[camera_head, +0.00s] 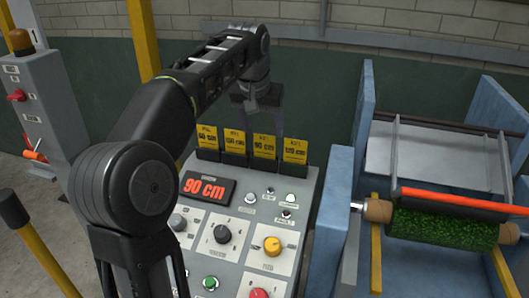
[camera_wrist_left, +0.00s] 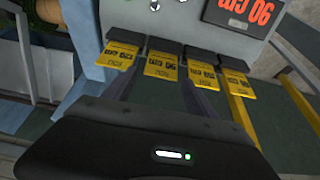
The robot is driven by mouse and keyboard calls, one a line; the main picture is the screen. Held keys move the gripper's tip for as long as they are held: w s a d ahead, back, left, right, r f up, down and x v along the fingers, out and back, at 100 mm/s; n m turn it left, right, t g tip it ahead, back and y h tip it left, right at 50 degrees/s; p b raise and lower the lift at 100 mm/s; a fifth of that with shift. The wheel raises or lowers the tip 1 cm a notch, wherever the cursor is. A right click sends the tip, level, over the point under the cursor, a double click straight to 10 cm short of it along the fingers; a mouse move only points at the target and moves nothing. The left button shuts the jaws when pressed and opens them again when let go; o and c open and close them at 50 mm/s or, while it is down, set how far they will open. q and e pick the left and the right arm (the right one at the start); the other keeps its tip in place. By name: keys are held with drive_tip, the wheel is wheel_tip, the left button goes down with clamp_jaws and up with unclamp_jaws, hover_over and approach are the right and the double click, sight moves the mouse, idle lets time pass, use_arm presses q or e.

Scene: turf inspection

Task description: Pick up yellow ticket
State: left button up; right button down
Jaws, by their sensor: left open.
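Several yellow tickets stand in a row of dark holders on the grey console. The ticket marked 90 cm (camera_head: 264,147) is second from the right in the head view and shows in the left wrist view (camera_wrist_left: 161,66). My left gripper (camera_head: 265,130) is open and empty. Its fingers point down behind the row, one towards each side of the 90 cm ticket. Whether they touch it I cannot tell. Other tickets are the rightmost (camera_head: 295,150), second from left (camera_head: 234,141) and leftmost (camera_head: 207,136). My right gripper is not in view.
The console (camera_head: 312,185) has a red 90 cm display (camera_head: 207,188), knobs, buttons and lamps in front of the tickets. A blue-framed machine with a green turf roll (camera_head: 445,229) stands at right. A yellow post (camera_head: 143,40) rises behind my left arm.

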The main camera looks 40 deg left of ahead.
sight(264, 141)
use_arm(q)
drive_tip(key=p+x, duration=0.1)
drive_tip(key=x, duration=0.4)
drive_tip(key=shift+s+f, duration=0.1)
drive_tip(key=shift+s, duration=0.1)
drive_tip(key=shift+c, duration=0.5)
drive_tip(key=c, duration=1)
wheel_tip(264, 141, up, 10)
drive_tip(key=shift+r+p, duration=0.1)
drive_tip(key=shift+p, duration=0.55)
drive_tip(key=shift+a, duration=0.1)
